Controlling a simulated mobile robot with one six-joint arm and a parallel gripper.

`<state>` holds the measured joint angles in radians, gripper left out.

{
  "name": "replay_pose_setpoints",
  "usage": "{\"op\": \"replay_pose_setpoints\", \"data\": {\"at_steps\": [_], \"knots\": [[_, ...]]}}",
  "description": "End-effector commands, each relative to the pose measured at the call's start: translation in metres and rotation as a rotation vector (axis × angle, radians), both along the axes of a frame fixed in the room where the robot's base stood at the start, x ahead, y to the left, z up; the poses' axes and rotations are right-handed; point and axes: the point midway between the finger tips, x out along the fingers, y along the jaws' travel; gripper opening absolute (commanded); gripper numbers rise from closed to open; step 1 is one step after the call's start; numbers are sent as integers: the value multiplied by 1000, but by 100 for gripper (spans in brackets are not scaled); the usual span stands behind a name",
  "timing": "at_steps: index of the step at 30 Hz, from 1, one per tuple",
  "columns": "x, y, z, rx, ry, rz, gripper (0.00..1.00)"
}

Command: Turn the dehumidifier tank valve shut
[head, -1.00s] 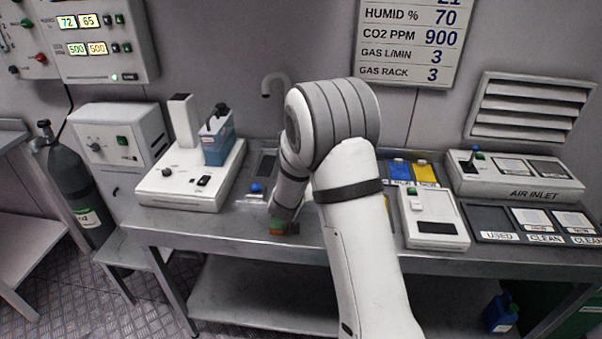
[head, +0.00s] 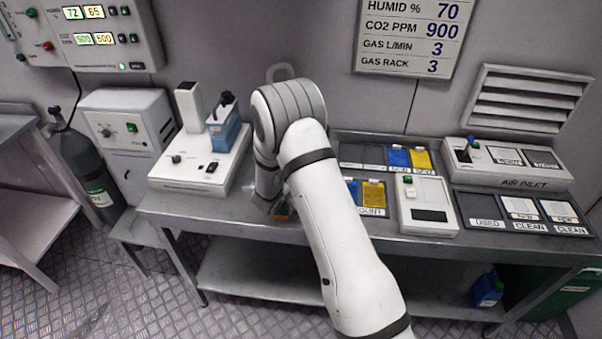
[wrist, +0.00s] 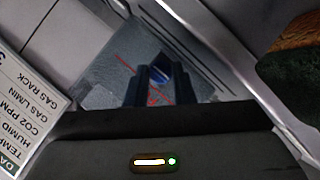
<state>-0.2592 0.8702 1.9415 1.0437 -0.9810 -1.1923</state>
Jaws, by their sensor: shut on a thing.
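The knob sits in front of a grey plate (wrist: 108,72) with thin red lines. How far the knob is turned is hard to tell. In the head view my arm hides the knob and my fingertips, low over the left middle of the bench. A blue tank (head: 223,138) with a dark handle stands upright on a white unit (head: 189,176) to the left of my arm.
Blue and yellow packs (head: 398,158) and a small white device (head: 428,208) stand right of my arm.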

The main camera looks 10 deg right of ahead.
Motion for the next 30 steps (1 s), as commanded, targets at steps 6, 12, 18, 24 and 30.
{"op": "replay_pose_setpoints", "data": {"at_steps": [6, 12, 18, 24, 30], "knots": [[0, 0, -1, -6, 5, 1, 0], [0, 0, -1, -5, 4, 0, 23], [0, 0, -1, -4, 3, 1, 32], [-2, 2, 1, -4, 2, 1, 32], [-24, 19, 11, -3, 3, 3, 32]]}}
